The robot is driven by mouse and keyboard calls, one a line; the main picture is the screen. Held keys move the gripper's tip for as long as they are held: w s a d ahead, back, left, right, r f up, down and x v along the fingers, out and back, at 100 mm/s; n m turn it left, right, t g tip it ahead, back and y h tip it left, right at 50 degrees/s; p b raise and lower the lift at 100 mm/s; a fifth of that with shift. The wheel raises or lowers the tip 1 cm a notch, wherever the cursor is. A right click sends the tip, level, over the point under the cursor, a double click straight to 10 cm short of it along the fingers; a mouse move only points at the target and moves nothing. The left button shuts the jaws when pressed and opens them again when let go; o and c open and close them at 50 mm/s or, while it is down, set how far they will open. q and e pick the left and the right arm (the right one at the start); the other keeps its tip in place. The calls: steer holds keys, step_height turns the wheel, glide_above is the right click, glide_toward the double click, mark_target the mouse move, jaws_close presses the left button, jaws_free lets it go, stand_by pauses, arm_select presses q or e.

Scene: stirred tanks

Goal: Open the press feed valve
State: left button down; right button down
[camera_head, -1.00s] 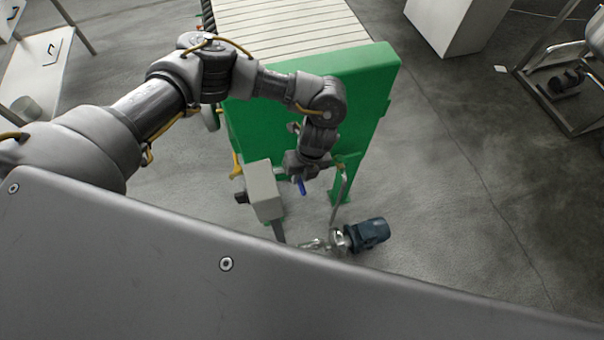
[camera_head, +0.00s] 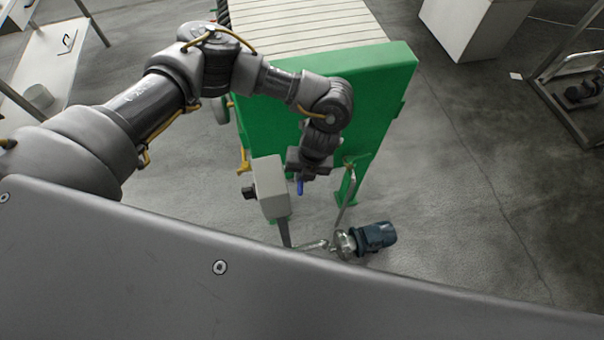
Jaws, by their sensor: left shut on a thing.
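My left gripper (camera_head: 300,176) hangs in front of the green end plate (camera_head: 365,105) of the press, its jaws pointing down. It is shut on a small blue handle (camera_head: 300,187), whose lower end shows below the jaws. I take this for the press feed valve's handle; the valve body is hidden behind my gripper. A bent metal pipe (camera_head: 347,190) runs down just right of the gripper. My right gripper is not in view.
A grey box (camera_head: 269,186) with a black knob stands on a post close left of the gripper. A blue motor (camera_head: 376,236) with a pump lies on the floor below. A white cabinet (camera_head: 470,25) stands behind.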

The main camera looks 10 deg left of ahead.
arm_select(q)
steer(key=shift+s+a+m+b, duration=0.1)
steer(key=shift+a+m+b, duration=0.3)
steer(key=shift+a+m, duration=0.75)
steer(key=shift+d, duration=0.15)
steer(key=c, duration=1.4)
jaws_free()
step_height(320, 180, up, 11)
steer(key=d+b, duration=0.2)
steer(key=shift+f, duration=0.2)
steer(key=shift+d, duration=0.1)
steer(key=shift+c, duration=0.5)
